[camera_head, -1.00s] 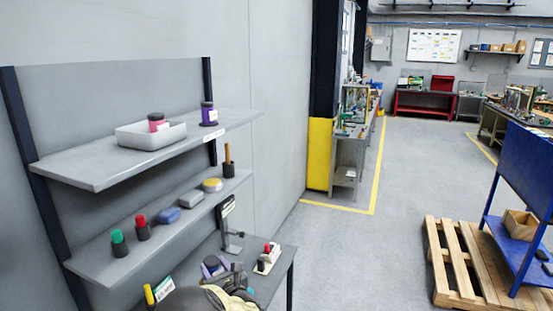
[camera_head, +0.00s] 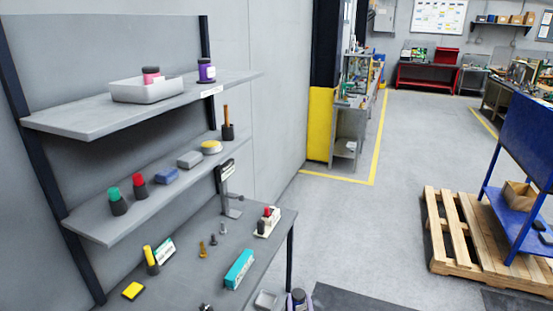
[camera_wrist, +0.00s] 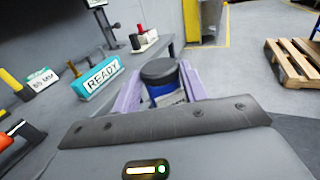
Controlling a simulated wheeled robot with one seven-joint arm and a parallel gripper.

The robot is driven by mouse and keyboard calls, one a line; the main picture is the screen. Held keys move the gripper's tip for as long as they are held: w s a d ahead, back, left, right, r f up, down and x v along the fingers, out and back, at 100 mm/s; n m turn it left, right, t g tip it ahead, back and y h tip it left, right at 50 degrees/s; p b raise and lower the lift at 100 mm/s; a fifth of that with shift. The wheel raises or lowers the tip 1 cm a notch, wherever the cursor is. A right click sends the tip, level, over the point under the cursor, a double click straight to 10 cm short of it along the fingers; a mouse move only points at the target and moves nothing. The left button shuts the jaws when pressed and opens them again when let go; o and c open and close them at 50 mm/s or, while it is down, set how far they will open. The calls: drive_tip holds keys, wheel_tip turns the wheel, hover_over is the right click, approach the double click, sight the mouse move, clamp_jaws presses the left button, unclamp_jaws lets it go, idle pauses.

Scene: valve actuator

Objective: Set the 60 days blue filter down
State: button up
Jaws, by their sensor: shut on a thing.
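The blue filter (camera_wrist: 163,91) shows in the wrist view with a dark round cap and a blue body, upright between the two lilac fingers of my gripper (camera_wrist: 161,98). My gripper is shut on it. Its lower part is hidden by the fingers and my wrist housing, and no "60 days" marking is readable. In the head view my gripper (camera_head: 298,301) is at the bottom edge, just right of the workbench's front right corner, with the dark cap showing between the fingers.
The grey workbench (camera_head: 200,285) holds a teal READY block (camera_head: 239,269), a yellow-handled tool (camera_head: 152,261), a red-topped item (camera_head: 268,222) and small bolts. Two shelves hang above; the upper has a grey tray (camera_head: 147,90) and purple jar (camera_head: 206,71). A pallet (camera_head: 480,235) stands right.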

drive_tip(key=s+d+b, duration=0.1)
drive_tip(key=s+d, duration=0.4)
drive_tip(key=d, duration=0.3)
drive_tip(key=shift+f+h, duration=0.3)
drive_tip(key=s+f, duration=0.4)
drive_tip(key=f, duration=0.1)
drive_tip(key=shift+s+f, duration=0.15)
drive_tip(key=shift+f, duration=0.1)
